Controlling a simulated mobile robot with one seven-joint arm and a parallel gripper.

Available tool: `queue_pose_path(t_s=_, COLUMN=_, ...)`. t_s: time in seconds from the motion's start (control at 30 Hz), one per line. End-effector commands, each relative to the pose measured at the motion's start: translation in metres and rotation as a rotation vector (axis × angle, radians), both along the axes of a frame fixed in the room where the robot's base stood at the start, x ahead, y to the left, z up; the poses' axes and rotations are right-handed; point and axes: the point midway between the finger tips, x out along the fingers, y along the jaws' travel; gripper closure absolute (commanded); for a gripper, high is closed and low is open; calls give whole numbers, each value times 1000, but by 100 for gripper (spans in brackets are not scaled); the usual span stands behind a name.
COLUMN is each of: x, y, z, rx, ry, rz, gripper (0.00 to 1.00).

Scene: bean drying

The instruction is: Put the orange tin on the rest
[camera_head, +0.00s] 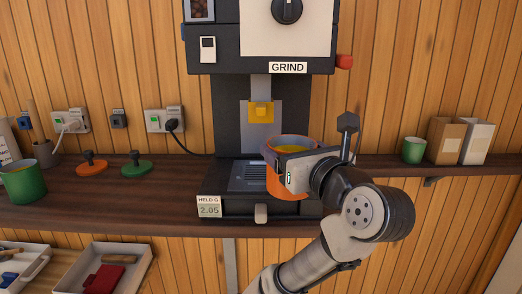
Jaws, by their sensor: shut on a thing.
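An orange tin (285,187) with a yellowish inside shows in the head view, in front of the grinder. My gripper (282,160) is shut on the tin at its upper right side and covers part of it. The tin is upright. The rest (245,177), which looks like a slatted plate at the grinder's base, lies to the left of the tin and is partly hidden by it. I cannot tell whether the tin touches the rest or is held above it. A yellow spout (260,112) is above and slightly left of the tin.
The grinder (287,50) stands on a dark wooden shelf (170,205) with a display reading 2.05 (209,211). Orange and green tampers (92,168) and a green tin (22,182) stand left. A green cup (413,150) and paper bags (446,140) stand right. Open trays (110,255) lie below.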

Motion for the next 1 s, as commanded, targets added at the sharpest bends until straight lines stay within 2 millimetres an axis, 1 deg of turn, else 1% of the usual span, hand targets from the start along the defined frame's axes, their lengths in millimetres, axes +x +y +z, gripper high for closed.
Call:
queue_pose_path(t_s=0.03, x=8, y=6, z=-1, rx=5, ry=-3, rz=8, gripper=48)
queue_pose_path(t_s=0.13, x=23, y=12, z=-1, rx=4, ry=-3, rz=8, gripper=48)
queue_pose_path(t_s=0.47, x=47, y=22, z=-2, rx=4, ry=-4, rz=6, gripper=48)
queue_pose_path(t_s=0.53, x=61, y=26, z=2, rx=-3, ry=4, rz=3, gripper=48)
queue_pose_path(t_s=0.8, x=114, y=48, z=2, rx=-3, ry=4, rz=2, gripper=48)
queue_pose_path(t_s=0.9, x=130, y=54, z=2, rx=-2, ry=2, rz=1, gripper=48)
queue_pose_path(t_s=1.0, x=139, y=58, z=1, rx=-1, ry=1, rz=1, gripper=48)
